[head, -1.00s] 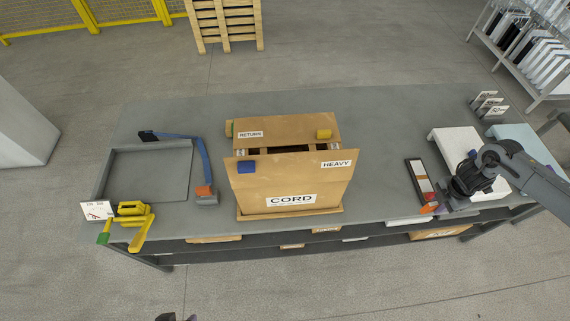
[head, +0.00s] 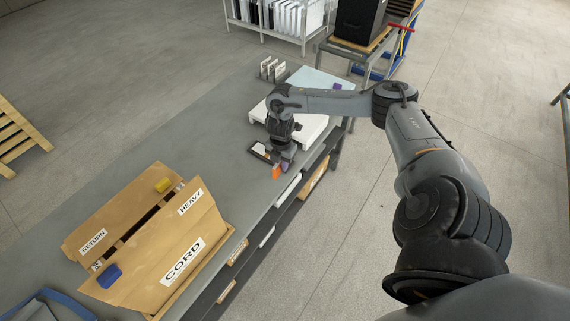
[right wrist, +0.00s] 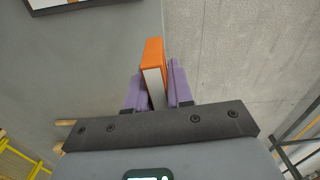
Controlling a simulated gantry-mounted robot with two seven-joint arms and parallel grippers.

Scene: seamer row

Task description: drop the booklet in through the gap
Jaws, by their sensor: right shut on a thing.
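The cardboard box marked CORD (head: 195,235) stands on the bench at the lower left of the head view. A dark gap (head: 138,224) runs between its partly raised top flaps. My right gripper (head: 284,164) is well to the right of the box, near the bench's front edge. It is shut on the orange booklet (head: 277,172). In the right wrist view, the orange and white booklet (right wrist: 153,68) stands on edge between the purple fingers (right wrist: 156,92). My left gripper is not in view.
A blue block (head: 109,276) and a yellow block (head: 163,185) sit on the flaps. A dark-framed holder (head: 259,151) and a white platform (head: 312,128) are close to my right gripper. Bare bench (head: 205,150) lies between gripper and box.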

